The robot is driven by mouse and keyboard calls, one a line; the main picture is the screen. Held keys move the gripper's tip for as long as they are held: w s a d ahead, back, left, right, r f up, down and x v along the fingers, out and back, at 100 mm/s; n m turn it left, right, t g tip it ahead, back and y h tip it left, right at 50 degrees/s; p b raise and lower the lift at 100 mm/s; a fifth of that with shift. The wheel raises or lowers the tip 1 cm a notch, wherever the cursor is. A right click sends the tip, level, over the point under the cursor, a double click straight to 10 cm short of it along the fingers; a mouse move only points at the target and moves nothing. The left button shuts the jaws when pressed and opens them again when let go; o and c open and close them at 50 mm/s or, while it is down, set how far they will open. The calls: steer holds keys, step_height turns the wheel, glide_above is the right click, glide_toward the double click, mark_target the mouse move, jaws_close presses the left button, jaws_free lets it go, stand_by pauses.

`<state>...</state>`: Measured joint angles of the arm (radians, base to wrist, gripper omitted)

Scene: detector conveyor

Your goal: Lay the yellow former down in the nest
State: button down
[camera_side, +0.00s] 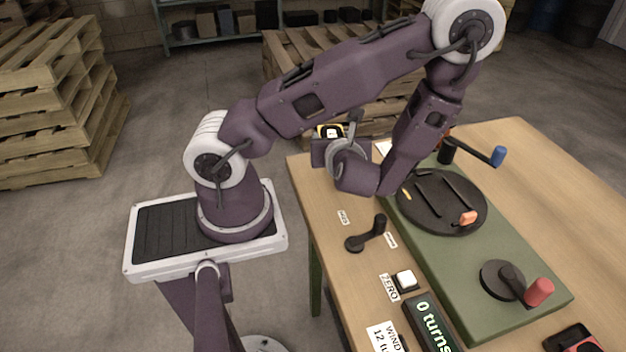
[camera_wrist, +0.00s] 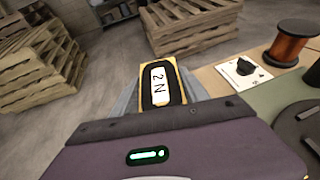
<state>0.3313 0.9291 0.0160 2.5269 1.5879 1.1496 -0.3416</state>
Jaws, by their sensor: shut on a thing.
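The yellow former (camera_wrist: 172,70) is a yellow-edged plate with a black middle and a white label, seen in the wrist view. It is held between the grey fingers of my gripper (camera_wrist: 162,92), which is shut on it. In the side view the former (camera_side: 331,131) shows partly behind my wrist, beyond the table's left edge, and my fingers are mostly hidden there. No nest can be made out for certain. A black round plate (camera_side: 425,215) with slots, a small yellow mark and an orange knob sits on the green base, to the right of my gripper.
A copper wire spool (camera_wrist: 292,42) and a white card with a black shape (camera_wrist: 243,72) are on the table. A crank with a red handle (camera_side: 538,292), a black lever (camera_side: 369,234), a white button (camera_side: 405,279) and a turns display (camera_side: 433,325) stand nearer. Pallets (camera_side: 55,100) are on the floor.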

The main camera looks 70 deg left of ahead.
mark_target(312, 180)
steer(key=s+a+n+g, duration=0.2)
steer(key=s+g, duration=0.1)
steer(key=s, duration=0.1)
steer(key=f, duration=0.9)
steer(key=shift+s+d+f, duration=0.15)
steer(key=shift+d+f, duration=0.05)
steer(key=shift+f, duration=0.1)
steer(key=shift+f, duration=0.1)
steer(key=c, duration=0.6)
jaws_free()
